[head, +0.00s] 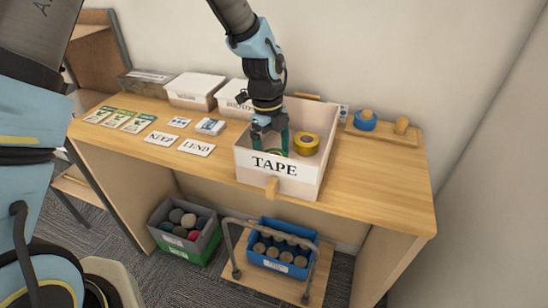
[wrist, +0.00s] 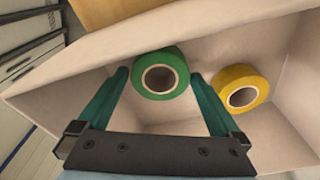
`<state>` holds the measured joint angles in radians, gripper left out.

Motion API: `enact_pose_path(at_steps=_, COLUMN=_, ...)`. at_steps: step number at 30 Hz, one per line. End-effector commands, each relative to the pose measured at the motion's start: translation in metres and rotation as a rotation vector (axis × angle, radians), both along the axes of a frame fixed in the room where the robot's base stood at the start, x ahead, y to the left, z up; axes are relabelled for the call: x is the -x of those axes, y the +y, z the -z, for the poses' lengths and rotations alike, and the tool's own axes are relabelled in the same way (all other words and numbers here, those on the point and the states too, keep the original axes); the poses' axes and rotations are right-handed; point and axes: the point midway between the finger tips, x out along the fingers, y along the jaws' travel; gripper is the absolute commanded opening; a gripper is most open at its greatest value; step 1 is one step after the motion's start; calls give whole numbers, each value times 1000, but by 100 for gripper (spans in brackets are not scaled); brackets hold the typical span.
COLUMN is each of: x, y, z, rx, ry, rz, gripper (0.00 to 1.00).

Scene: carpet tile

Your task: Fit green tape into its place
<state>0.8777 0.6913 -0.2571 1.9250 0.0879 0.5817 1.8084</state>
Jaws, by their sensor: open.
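The green tape (wrist: 163,64) lies inside the box labelled TAPE (head: 249,182), by its inner wall in the wrist view. In the head view my gripper mostly hides it. My gripper (wrist: 160,75) reaches down into the box with its two teal fingers apart, one on each side of the green tape. In the head view my gripper (head: 270,143) is at the left part of the box. A yellow tape roll (head: 306,144) is in the box to the right of the green tape, and it also shows in the wrist view (wrist: 241,88).
A wooden holder (head: 383,133) with a blue roll (head: 365,121) stands to the right at the back. White boxes (head: 196,91) line the wall. Cards (head: 196,147) lie left of the TAPE box. The right desktop (head: 375,185) is clear.

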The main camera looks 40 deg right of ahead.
Motion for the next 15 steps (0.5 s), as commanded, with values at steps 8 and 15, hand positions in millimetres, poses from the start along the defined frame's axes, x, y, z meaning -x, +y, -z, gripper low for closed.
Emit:
enact_pose_path(at_steps=8, x=0, y=0, z=0, rx=1, ry=0, rz=0, gripper=91)
enact_pose_path(at_steps=15, x=0, y=0, z=0, rx=1, ry=0, rz=0, gripper=64)
